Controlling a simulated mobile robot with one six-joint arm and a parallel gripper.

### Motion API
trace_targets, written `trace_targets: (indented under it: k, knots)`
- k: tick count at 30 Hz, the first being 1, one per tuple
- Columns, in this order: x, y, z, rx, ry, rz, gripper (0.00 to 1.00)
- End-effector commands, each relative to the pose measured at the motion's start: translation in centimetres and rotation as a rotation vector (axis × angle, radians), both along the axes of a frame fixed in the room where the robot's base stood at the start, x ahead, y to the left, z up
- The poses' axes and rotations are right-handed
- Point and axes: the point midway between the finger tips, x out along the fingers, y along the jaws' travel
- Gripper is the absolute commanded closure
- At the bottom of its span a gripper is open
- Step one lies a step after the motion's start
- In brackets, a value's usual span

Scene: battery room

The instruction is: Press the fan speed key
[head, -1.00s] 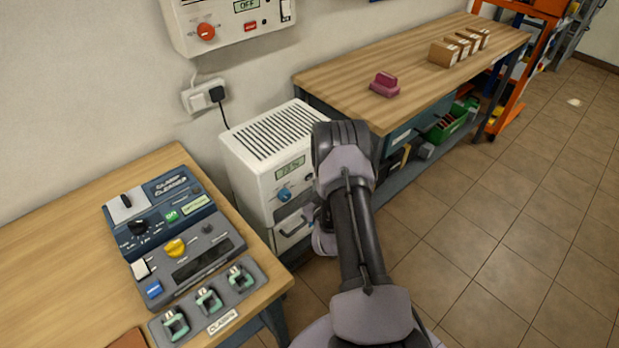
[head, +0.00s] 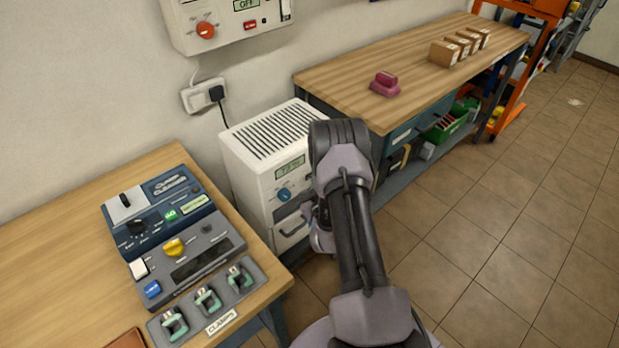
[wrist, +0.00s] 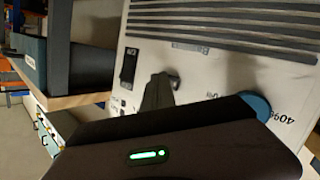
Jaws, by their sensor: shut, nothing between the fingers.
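A white appliance with a slotted top (head: 256,170) stands on the floor between the two benches. Its front has a lit display (head: 290,167) and a blue knob (head: 284,195); the right part is hidden behind my arm in the head view. No fan speed key is clearly visible; the fingers cover part of the panel.
A blue and grey control console (head: 170,225) and a tray of clamps (head: 246,285) sit on the left bench. The right bench (head: 440,75) holds a pink object (head: 385,84) and several small boxes. Tiled floor (head: 500,230) is open on the right.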

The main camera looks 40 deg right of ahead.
Motion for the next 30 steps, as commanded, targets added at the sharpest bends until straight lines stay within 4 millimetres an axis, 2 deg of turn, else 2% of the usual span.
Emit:
trace_targets:
  k: [30]
  knots:
    - [0.68,0.07,-0.02,0.000,0.000,0.000,1.00]
